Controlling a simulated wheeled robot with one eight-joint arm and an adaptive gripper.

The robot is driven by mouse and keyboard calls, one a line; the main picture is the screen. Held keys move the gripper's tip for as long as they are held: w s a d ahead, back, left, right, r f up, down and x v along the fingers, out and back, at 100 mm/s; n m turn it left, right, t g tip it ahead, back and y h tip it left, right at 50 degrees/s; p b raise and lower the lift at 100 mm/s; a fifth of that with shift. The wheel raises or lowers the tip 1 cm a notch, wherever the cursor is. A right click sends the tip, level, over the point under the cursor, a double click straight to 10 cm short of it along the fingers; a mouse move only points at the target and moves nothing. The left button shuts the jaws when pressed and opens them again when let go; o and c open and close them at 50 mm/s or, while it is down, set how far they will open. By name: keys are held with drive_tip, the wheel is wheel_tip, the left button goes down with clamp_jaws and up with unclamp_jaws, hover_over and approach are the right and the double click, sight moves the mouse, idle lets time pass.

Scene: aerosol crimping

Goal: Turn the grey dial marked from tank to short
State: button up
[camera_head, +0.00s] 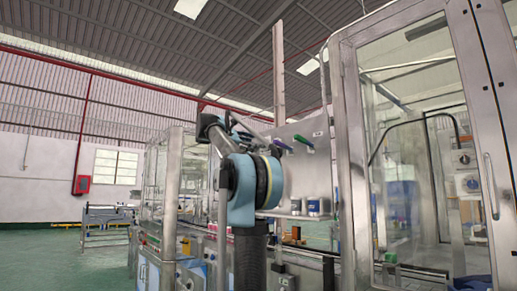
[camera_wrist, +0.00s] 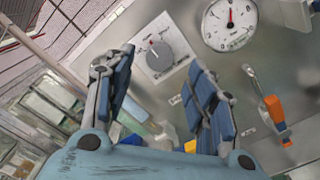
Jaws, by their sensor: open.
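The grey dial (camera_wrist: 155,53) sits on a pale square plate on a metal panel, seen in the upper middle of the wrist view. A small red mark shows near its upper left edge; the lettering around it is too small to read. My gripper (camera_wrist: 160,64) is open and empty, with its blue-padded fingers on either side of the dial in the picture. The fingertips appear apart from the dial, short of the panel. In the head view my arm hides the dial and the gripper.
A round white gauge (camera_wrist: 230,20) with a red needle is to the right of the dial. An orange-handled valve (camera_wrist: 274,108) sticks out lower right. A glass-doored metal cabinet (camera_head: 345,150) stands at right.

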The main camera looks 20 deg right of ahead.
sight(263, 144)
drive_tip(key=shift+x, duration=2.8)
drive_tip(key=shift+c, duration=0.6)
drive_tip(key=c, duration=1)
